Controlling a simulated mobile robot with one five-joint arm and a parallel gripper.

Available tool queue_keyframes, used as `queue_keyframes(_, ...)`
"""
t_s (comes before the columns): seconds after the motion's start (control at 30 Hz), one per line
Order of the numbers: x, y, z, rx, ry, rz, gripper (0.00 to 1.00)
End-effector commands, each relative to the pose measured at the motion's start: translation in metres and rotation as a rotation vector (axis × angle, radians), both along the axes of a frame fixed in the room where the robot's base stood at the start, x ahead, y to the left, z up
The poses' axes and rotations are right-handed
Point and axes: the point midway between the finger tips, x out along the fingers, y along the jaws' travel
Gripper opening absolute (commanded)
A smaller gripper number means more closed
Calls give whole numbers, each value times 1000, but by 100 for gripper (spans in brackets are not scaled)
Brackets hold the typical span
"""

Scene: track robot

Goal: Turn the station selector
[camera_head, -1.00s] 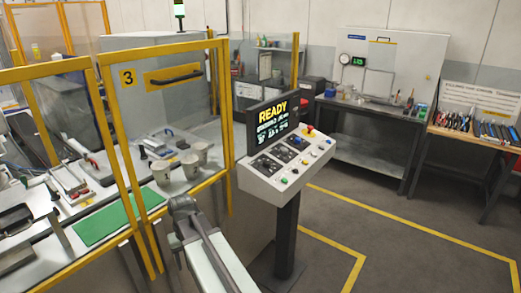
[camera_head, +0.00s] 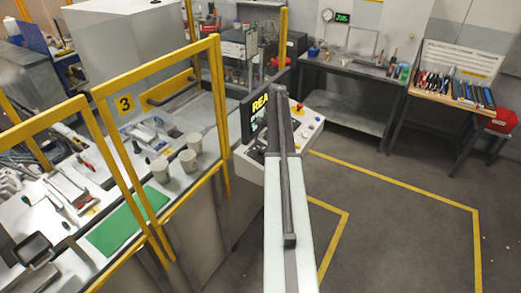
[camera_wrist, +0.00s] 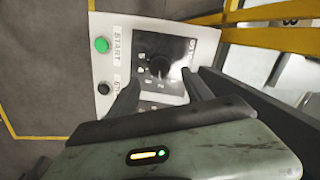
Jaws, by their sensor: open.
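The station selector is a black knob (camera_wrist: 159,66) on a dark square plate with markings around it, in the upper middle of the wrist view. My gripper (camera_wrist: 162,82) is open in the wrist view, with one dark finger on each side below the knob. Whether the fingers touch the panel or knob cannot be told. In the head view, my arm reaches over the control console (camera_head: 247,168) and hides much of its panel, including the selector and my gripper. The screen (camera_head: 259,108) is partly covered; "REA" shows.
A green START button (camera_wrist: 102,45) and a black button (camera_wrist: 104,88) lie left of the selector plate. A yellow-framed fence (camera_head: 218,100) stands left of the console. A workbench (camera_head: 345,115) stands behind. Grey floor with yellow lines (camera_head: 400,185) is clear at right.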

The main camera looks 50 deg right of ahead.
Motion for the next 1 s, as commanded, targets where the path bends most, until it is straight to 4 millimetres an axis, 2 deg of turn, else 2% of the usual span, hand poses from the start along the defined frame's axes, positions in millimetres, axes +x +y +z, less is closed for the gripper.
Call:
queue_keyframes(0.03,2,1,-17,0,0,1,59)
queue_keyframes(0.27,8,6,-55,0,0,2,59)
queue_keyframes(0.37,10,7,-60,0,0,2,59)
queue_keyframes(0.6,10,8,-57,0,0,2,59)
queue_keyframes(0.8,10,8,-57,0,0,3,3)
queue_keyframes(0.83,10,8,-57,0,0,3,0)
queue_keyframes(1.0,11,9,-57,-3,0,12,0)
